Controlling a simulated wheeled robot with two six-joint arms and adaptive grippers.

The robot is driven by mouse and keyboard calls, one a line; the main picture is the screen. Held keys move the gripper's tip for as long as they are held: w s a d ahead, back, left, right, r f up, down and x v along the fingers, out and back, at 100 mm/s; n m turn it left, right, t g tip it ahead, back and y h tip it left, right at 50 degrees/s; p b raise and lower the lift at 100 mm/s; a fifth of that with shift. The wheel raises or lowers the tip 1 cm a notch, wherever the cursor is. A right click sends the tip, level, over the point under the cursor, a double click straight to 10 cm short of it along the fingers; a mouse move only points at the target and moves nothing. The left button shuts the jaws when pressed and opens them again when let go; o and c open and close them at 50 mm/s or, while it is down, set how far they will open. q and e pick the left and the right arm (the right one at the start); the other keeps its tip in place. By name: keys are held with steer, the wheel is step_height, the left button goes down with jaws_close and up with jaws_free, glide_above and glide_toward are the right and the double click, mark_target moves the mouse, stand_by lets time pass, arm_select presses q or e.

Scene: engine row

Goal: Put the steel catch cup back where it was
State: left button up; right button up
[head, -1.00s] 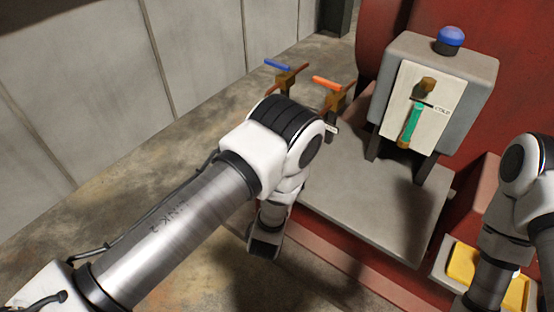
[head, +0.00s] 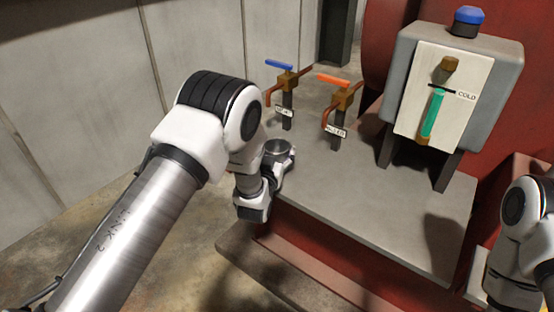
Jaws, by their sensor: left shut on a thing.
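The steel catch cup (head: 279,151) is a small round grey cup with its open rim up, at the left edge of the grey bench top. My left gripper (head: 270,172) is shut on the cup, at its near side. My left wrist and forearm hide part of the gripper. I cannot tell whether the cup's base touches the bench. My right arm shows at the right edge, but its gripper is not in view.
A blue-handled tap (head: 286,80) and an orange-handled tap (head: 343,98) stand just behind the cup, each with a small tag. A grey gauge box (head: 458,90) stands on legs to the right. The middle of the bench top (head: 365,200) is clear.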

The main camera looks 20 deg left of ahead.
arm_select(q)
steer(key=shift+w+f, duration=0.15)
steer(key=shift+f, duration=0.4)
steer(key=o, duration=1.3)
arm_select(e)
steer(key=shift+f, duration=0.4)
